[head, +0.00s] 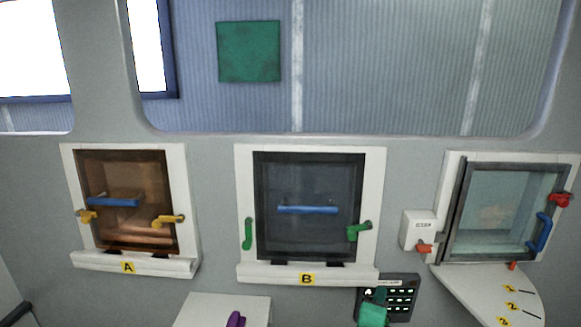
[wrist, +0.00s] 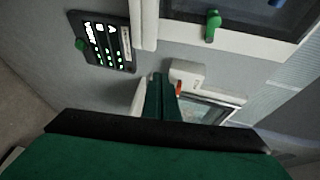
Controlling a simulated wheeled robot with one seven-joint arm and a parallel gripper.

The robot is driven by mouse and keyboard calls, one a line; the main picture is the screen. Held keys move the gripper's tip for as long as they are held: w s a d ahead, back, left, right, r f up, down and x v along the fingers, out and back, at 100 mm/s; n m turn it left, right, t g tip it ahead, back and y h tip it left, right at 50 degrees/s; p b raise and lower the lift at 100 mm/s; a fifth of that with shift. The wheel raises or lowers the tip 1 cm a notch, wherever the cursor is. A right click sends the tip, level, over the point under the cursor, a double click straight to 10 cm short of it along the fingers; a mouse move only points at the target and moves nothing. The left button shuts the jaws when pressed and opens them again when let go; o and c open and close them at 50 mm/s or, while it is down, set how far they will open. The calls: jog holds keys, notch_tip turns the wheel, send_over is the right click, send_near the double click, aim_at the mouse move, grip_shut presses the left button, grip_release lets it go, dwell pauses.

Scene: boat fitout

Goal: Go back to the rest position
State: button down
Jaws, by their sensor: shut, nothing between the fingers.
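My gripper (wrist: 161,98) shows in the wrist view as two green fingers close together, shut and empty. In the head view a green part of my gripper (head: 375,308) shows at the bottom, in front of the dark control panel (head: 403,298). The fingers appear clear of the panel (wrist: 102,42), which lies to their upper left in the wrist view. I cannot tell the exact distance to the wall. Most of my arm is out of the head view.
Hatch A (head: 66,190) with yellow latches, hatch B (head: 245,190) with green latches and a right-hand glazed hatch (head: 449,205) line the wall. A white box (head: 417,230) and a numbered shelf (head: 480,290) are at right. A purple object (head: 235,319) is at bottom.

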jog(key=s+a+f+n+t+y, duration=0.1)
jog(key=s+a+f+n+y, duration=0.1)
jog(key=s+a+f+n, duration=0.55)
jog(key=s+a+f+n+t+y, duration=0.1)
jog(key=s+a+f+n+y, duration=0.15)
jog(key=s+f+n, duration=0.85)
jog(key=s+a+f+n+y, duration=0.1)
jog(key=s+a, duration=0.4)
jog(key=s, duration=0.6)
jog(key=s+a+f+n+y, duration=0.2)
jog(key=s+a, duration=0.3)
jog(key=s, duration=0.6)
jog(key=shift+s+a+f+n+g, duration=0.25)
jog(key=shift+a+f+n+g, duration=0.05)
jog(key=shift+f+n, duration=0.6)
jog(key=c, duration=2)
grip_release()
jog(key=shift+s, duration=0.1)
jog(key=o, duration=0.4)
jog(key=shift+w, duration=0.25)
jog(key=m+t, duration=0.2)
jog(key=t, duration=0.1)
send_near(353, 236)
jog(key=w, duration=0.8)
jog(key=shift+w+r, duration=0.1)
jog(key=shift+w, duration=0.2)
